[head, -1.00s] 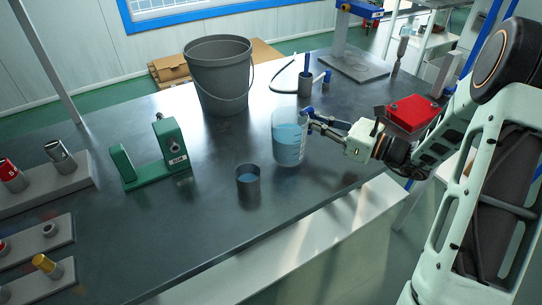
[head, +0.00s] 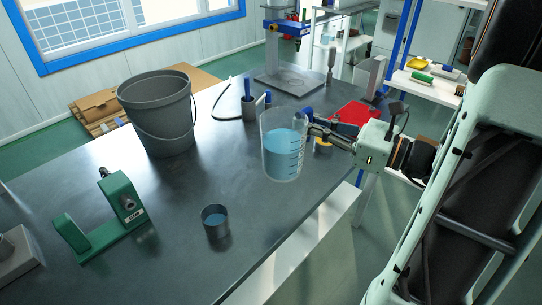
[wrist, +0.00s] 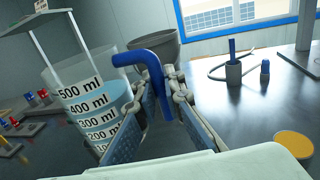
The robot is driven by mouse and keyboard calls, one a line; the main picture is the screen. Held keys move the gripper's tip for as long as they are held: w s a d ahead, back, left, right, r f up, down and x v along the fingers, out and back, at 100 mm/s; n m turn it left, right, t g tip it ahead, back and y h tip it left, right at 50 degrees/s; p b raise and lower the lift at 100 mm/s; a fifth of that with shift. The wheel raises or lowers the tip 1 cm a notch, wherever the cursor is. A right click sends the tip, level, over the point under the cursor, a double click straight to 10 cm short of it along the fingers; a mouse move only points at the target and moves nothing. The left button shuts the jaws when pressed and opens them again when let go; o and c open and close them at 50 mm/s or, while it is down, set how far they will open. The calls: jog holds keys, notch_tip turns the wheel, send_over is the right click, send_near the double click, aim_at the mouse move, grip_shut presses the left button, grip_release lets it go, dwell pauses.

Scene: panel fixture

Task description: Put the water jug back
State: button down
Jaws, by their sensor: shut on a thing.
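The water jug (head: 283,158) is a clear graduated beaker of blue water with a blue handle (wrist: 152,62). It looks nearly upright in the head view and seems to be held above the dark table (head: 205,265); the gap under it is hard to judge. My gripper (head: 310,127) is shut on the handle, at the jug's right side. In the wrist view my gripper (wrist: 165,100) has the handle between its fingers, and the jug (wrist: 95,108) with its ml marks shows on the left. A small dark cup (head: 216,232) with blue liquid stands on the table in front.
A grey bucket (head: 158,115) stands behind left, a green fixture (head: 100,235) at left. A pen cup (head: 249,108) stands behind the jug. The table's middle is clear.

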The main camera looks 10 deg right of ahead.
jog(key=w+f+b, duration=0.1)
jog(key=w+f, duration=0.3)
jog(key=w+f+b, duration=0.1)
jog(key=w+f, duration=0.3)
jog(key=w, duration=0.1)
jog(key=w+f+b, duration=0.2)
jog(key=w+f, duration=0.1)
jog(key=w, duration=0.1)
jog(key=shift+w+a+f, duration=0.15)
jog(key=shift+a+f, duration=0.05)
jog(key=shift+f, duration=0.6)
jog(key=shift+f, duration=0.1)
jog(key=c, duration=2.5)
grip_release()
jog(key=shift+f, duration=0.15)
jog(key=o, duration=0.5)
jog(key=shift+c, duration=0.2)
